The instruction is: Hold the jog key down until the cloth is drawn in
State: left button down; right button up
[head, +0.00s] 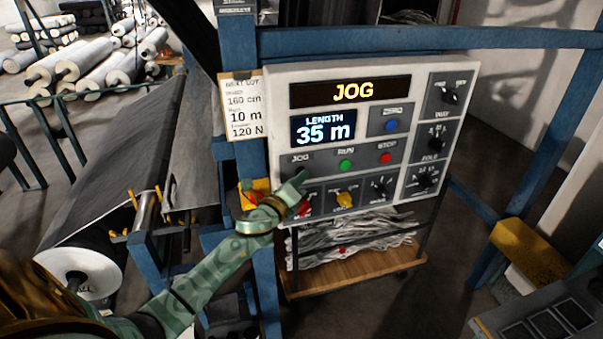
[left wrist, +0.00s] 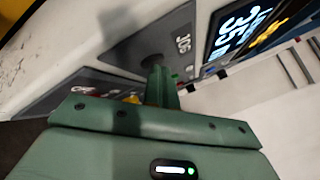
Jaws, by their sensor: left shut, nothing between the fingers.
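The control panel (head: 372,118) is a pale box on a blue frame. Its top display reads JOG (head: 352,92) and its length display (head: 322,131) reads 35 m. My left gripper (head: 298,184) is shut and empty, with its fingertips at the JOG key below the JOG label (head: 301,158). The key is mostly hidden behind the fingers. In the left wrist view the shut fingers (left wrist: 160,85) meet the panel by a dark round key (left wrist: 152,62) beside the JOG label. Dark grey cloth (head: 140,125) runs down to a roll (head: 78,272) at left. My right gripper is not in view.
Green RUN (head: 345,164) and red STOP (head: 385,158) buttons sit right of the JOG key, with a blue ZERO button (head: 390,126) above. Knobs, including a yellow one (head: 344,199), line the panel's bottom. A wooden cart (head: 350,275) with crumpled cloth stands below.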

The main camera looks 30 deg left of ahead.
pick_arm(q)
jog(key=shift+s+d, duration=0.55)
jog(key=shift+d, duration=0.1)
jog(key=s+d+p, duration=0.1)
jog(key=s+d, duration=0.2)
jog(key=shift+s+d, duration=0.1)
jog(key=shift+d, duration=0.3)
dwell(0.6)
